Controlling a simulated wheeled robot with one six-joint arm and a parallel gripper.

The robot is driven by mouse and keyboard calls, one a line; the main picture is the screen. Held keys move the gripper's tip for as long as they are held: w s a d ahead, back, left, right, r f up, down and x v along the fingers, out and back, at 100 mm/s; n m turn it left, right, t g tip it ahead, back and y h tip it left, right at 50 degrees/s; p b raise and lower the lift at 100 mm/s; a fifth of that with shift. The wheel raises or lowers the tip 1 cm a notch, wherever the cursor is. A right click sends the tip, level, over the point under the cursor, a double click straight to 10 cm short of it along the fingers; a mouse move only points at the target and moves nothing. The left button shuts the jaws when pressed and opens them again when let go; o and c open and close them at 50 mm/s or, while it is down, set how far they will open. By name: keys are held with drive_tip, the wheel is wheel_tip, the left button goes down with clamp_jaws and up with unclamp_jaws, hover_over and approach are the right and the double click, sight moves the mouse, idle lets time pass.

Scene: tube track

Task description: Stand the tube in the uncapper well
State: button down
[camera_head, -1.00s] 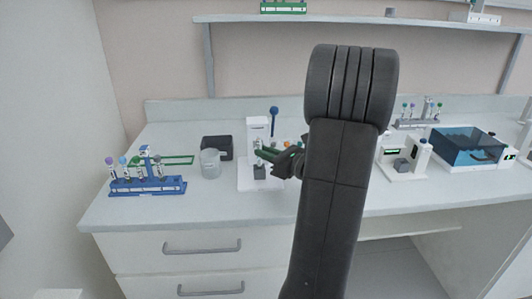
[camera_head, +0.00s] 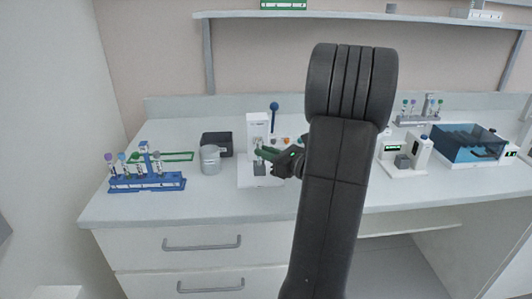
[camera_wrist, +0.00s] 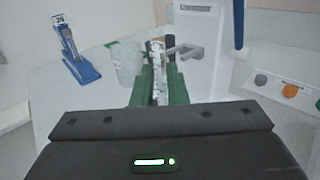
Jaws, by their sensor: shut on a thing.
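The uncapper (camera_head: 257,124) is a white upright device with a blue-knobbed lever on the bench, left of my arm. Its front and a grey part below the label show in the wrist view (camera_wrist: 198,35). My gripper (camera_head: 262,152) is in front of it, with green fingers above a small grey block (camera_head: 260,168) on the uncapper's base. In the wrist view the fingers (camera_wrist: 159,75) are shut on a pale, slim tube (camera_wrist: 157,62), which looks roughly upright. The fingers hide much of the tube. I cannot tell whether its lower end is in the well.
A blue tube rack (camera_head: 147,184) stands at the left, with a beaker (camera_head: 210,160) and a dark box (camera_head: 217,141) between it and the uncapper. A white device (camera_head: 404,155) and a blue bath (camera_head: 465,144) stand to the right. The front bench strip is clear.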

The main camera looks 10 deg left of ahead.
drive_tip(key=shift+f, duration=0.25)
drive_tip(key=shift+f+b, duration=0.35)
drive_tip(key=shift+f, duration=0.05)
drive_tip(key=c, duration=1.4)
unclamp_jaws()
drive_tip(key=shift+o, duration=0.2)
drive_tip(key=shift+d, duration=0.1)
drive_tip(key=v, duration=1.3)
drive_tip(key=shift+s+d, duration=0.25)
drive_tip(key=shift+d, duration=0.05)
drive_tip(key=shift+w+a, duration=0.1)
drive_tip(key=shift+a, duration=0.05)
